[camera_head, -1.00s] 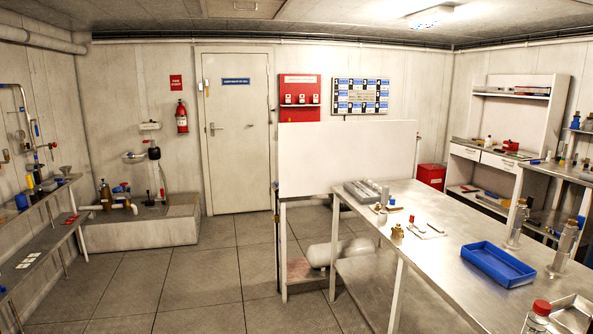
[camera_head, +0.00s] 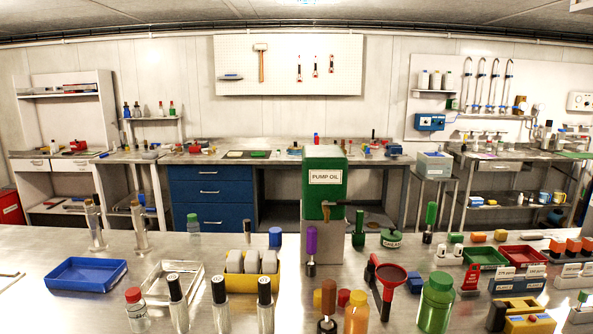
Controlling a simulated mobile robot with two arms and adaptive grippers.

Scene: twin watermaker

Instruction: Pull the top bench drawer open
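A blue drawer unit (camera_head: 180,197) stands under the long back bench, left of centre. Its top drawer (camera_head: 208,173) has a pale bar handle and looks shut, flush with the drawers below it. The back bench top (camera_head: 225,159) runs above it. Part of the unit's lower front is hidden behind the near table. Neither of my grippers is in view.
A wide metal table (camera_head: 50,240) lies between me and the drawers. A white cabinet (camera_head: 65,120) stands at far left.

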